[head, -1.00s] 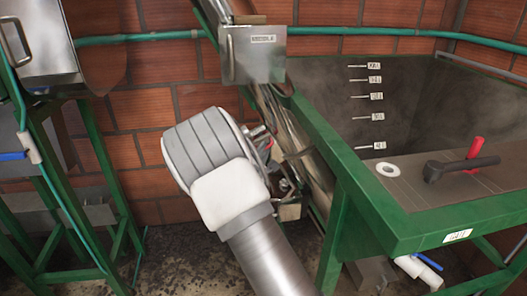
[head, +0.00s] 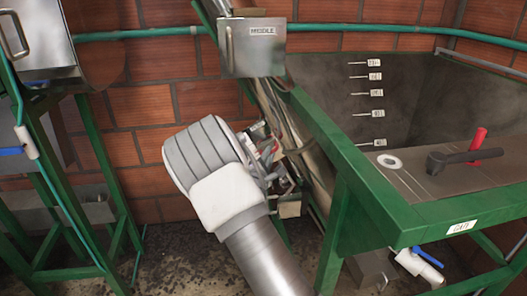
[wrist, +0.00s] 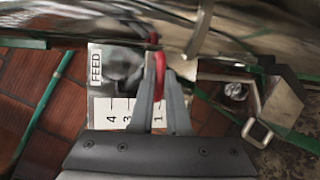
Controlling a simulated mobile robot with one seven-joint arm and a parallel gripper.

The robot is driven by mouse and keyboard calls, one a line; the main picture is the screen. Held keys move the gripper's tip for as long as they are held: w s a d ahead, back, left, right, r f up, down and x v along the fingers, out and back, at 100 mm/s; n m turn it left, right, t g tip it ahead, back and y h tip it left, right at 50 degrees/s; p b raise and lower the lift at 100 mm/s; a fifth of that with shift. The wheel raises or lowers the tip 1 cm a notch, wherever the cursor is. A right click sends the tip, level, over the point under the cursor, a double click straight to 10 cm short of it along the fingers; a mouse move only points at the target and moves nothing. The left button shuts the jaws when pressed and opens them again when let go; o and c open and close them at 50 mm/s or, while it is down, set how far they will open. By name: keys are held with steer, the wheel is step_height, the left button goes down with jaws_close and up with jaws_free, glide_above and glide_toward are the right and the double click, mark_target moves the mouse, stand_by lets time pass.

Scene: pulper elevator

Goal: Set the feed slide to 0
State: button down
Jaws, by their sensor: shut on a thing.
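In the wrist view, my gripper (wrist: 160,80) is shut on a red handle (wrist: 159,68), which I take to be the feed slide's handle. Beside it is a white plate marked FEED (wrist: 96,68), with a scale strip (wrist: 118,112) below it. The figures 4, 3 and 1 show on the strip; the 1 is seen between my fingers, and part of the scale is hidden by them. I cannot tell the exact slide setting.
A green-framed tank (head: 350,165) with level marks stands right of my arm, close to it. A metal box labelled MIDDLE (head: 255,50) hangs above. A green stand (head: 95,140) is at the left.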

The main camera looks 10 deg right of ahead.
steer(key=f, duration=0.1)
steer(key=d+f+b, duration=0.1)
steer(key=f, duration=0.1)
steer(key=d+f, duration=0.1)
steer(key=f, duration=0.1)
steer(key=shift+s+d+b, duration=0.1)
steer(key=shift+d+b, duration=0.15)
steer(key=shift+b, duration=0.05)
steer(key=c, duration=0.9)
jaws_free()
steer(key=p+v, duration=0.3)
steer(key=v, duration=1.4)
steer(key=shift+s+a, duration=0.1)
